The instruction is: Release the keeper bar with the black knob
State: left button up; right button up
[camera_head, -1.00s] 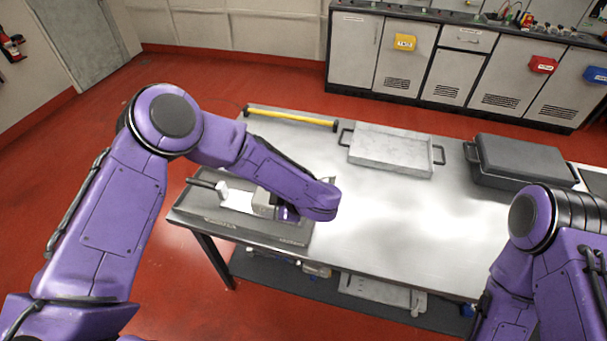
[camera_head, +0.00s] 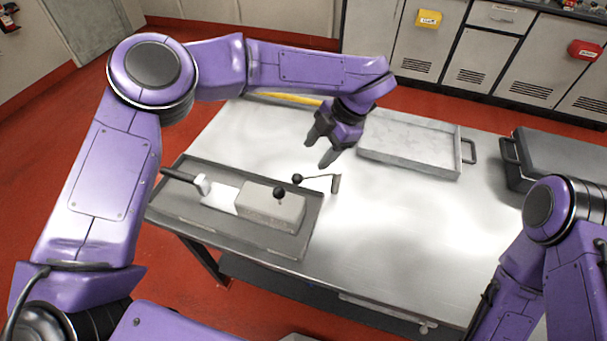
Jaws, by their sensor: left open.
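A grey block (camera_head: 268,210) sits in a dark shallow tray (camera_head: 262,246) at the table's left end. One black knob (camera_head: 280,192) stands on the block. A second black knob (camera_head: 297,179) sits at the end of a thin bar (camera_head: 317,177) just behind the block, which runs right to a small upright bracket (camera_head: 336,183). I cannot tell whether the bar touches the block. My left gripper (camera_head: 321,153) is open and empty, above and behind the thin bar, fingers pointing down-left. My right arm shows at the lower right, but its gripper is not visible.
A white piece with a black handle (camera_head: 180,175) lies at the tray's left. A yellow bar (camera_head: 290,99) lies along the table's back edge. A pale shallow tray (camera_head: 410,168) and a dark lidded case (camera_head: 560,160) stand at the back right. The table's middle (camera_head: 390,240) is clear.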

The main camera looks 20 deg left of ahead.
aim_at(300, 175)
pick_arm(q)
jog(key=p+x, duration=0.2)
jog(key=x, duration=0.7)
jog(key=shift+s+a+f+p, duration=0.1)
jog(key=shift+a+f+p, duration=0.1)
jog(key=shift+a+p, duration=0.1)
jog(key=shift+f, duration=0.5)
grip_shut()
